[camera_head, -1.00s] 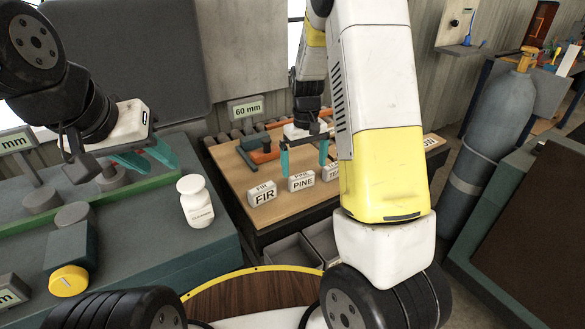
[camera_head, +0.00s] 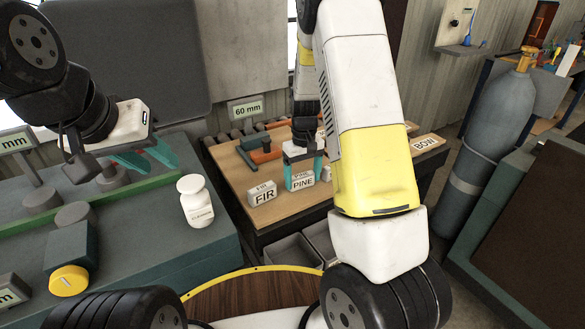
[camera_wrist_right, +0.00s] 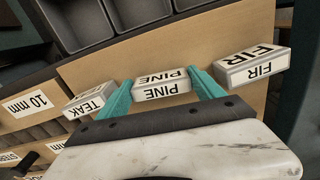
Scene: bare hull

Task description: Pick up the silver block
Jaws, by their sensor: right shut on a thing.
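Several pale grey blocks with white labels lie on the wooden bench top; I cannot tell by colour which one is the silver block. My right gripper (camera_head: 303,178) is shut on the block labelled PINE (camera_head: 302,184), with one teal finger at each end. The PINE block also shows between the fingers in the right wrist view (camera_wrist_right: 162,85). The FIR block (camera_head: 262,194) lies apart, to the left of it. The TEAK block (camera_wrist_right: 90,101) shows in the wrist view, mostly hidden by my arm in the head view. My left gripper (camera_head: 148,160) is open and empty above the green-edged bench.
A white bottle (camera_head: 196,202) stands on the left bench. A block labelled BON (camera_head: 428,143) lies at the bench's right. An orange and dark tool (camera_head: 262,150) lies behind the blocks. Grey bins (camera_head: 291,252) sit below the front edge. A gas cylinder (camera_head: 497,125) stands at right.

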